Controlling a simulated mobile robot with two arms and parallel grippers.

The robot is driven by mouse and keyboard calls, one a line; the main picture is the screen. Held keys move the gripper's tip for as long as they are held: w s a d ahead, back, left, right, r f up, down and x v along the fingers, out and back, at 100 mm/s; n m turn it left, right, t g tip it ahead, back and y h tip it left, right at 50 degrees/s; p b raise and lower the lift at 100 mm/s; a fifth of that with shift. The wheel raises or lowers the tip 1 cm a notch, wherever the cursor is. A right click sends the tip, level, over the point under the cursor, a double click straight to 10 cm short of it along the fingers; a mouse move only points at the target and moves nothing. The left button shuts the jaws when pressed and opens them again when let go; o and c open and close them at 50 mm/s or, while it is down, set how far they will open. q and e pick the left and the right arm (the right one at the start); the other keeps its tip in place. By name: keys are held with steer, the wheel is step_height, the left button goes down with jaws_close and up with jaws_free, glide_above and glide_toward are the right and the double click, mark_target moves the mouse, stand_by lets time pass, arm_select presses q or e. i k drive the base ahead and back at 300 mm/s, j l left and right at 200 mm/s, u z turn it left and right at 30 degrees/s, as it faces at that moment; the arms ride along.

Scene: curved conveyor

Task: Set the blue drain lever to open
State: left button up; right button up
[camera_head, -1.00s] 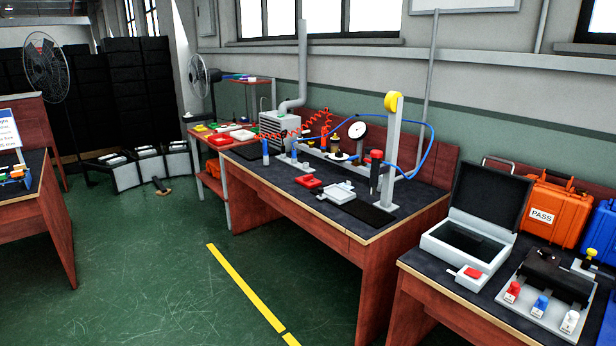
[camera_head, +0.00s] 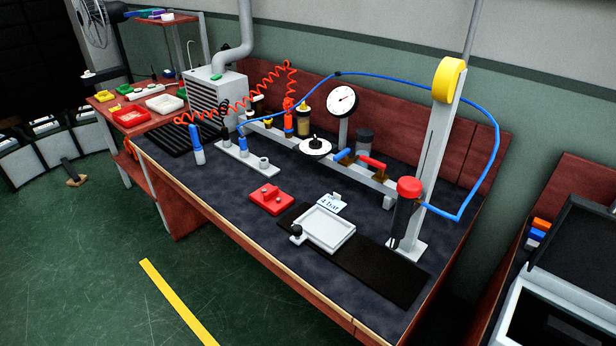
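The blue drain lever (camera_head: 344,155) sits on the grey rail (camera_head: 330,165) along the back of the dark workbench. It is short and lies at a slant, just left of a longer red lever (camera_head: 373,163). I cannot tell its exact setting from here. Neither of my grippers is in the head view.
The workbench (camera_head: 228,205) holds a red block (camera_head: 271,199), a white tray (camera_head: 327,229) on a black mat (camera_head: 398,280), and a black cylinder with a red top (camera_head: 407,205). A blue hose (camera_head: 400,82) arcs overhead.

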mark_target(345, 153)
steer(key=i+j+z, duration=0.2)
steer(key=i, duration=0.15)
steer(key=i+j+z, duration=0.25)
steer(key=j+z, duration=0.75)
steer(key=k+l, duration=0.05)
